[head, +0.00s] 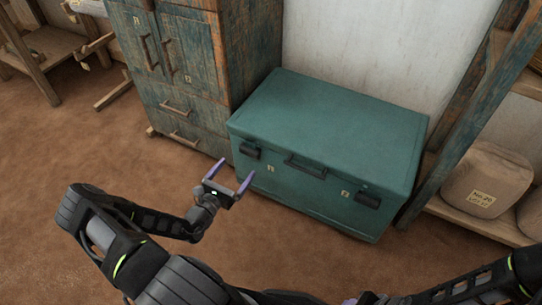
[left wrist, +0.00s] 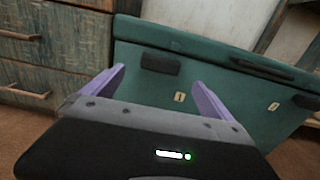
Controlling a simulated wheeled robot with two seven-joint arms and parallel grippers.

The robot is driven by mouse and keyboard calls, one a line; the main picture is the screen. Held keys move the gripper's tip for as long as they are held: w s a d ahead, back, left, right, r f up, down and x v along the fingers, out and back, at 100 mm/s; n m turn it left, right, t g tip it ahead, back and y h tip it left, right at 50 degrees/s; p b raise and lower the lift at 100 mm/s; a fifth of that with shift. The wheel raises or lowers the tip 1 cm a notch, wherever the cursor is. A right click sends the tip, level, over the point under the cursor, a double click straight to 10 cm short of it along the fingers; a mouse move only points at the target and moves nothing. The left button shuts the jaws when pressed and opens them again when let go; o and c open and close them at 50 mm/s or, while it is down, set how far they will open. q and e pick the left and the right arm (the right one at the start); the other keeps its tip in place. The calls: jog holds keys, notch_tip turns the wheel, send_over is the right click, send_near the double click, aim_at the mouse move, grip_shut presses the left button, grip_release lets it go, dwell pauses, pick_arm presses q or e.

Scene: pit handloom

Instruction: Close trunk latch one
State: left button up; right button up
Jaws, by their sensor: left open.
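The teal trunk (head: 310,187) stands against the wall with its lid down. Latch one (head: 250,150) is a dark block on the left of its front, above a small label marked 1; it also shows in the left wrist view (left wrist: 160,63). I cannot tell whether its flap is fastened. Latch two (head: 367,200) is at the right of the front. My left gripper (head: 235,168) is open and empty, in front of the latch and apart from it. In the left wrist view its fingers (left wrist: 158,77) spread either side of the latch. My right gripper is barely visible at the bottom edge.
A worn wooden cabinet (head: 177,80) with drawers stands close to the trunk's left. A wooden shelf with a labelled sack (head: 485,183) is on the right. A dark handle (head: 305,167) is mid-front on the trunk. The brown floor before the trunk is clear.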

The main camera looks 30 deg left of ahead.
aim_at(248, 154)
pick_arm(q)
jog(key=shift+r, duration=0.2)
jog(key=shift+w, duration=0.15)
jog(key=w+b, duration=0.2)
jog(key=w, duration=0.4)
jog(key=shift+w+f, duration=0.15)
jog(key=shift+w, duration=0.05)
jog(key=shift+w+a, duration=0.1)
jog(key=shift+w, duration=0.45)
jog(key=c, duration=1.4)
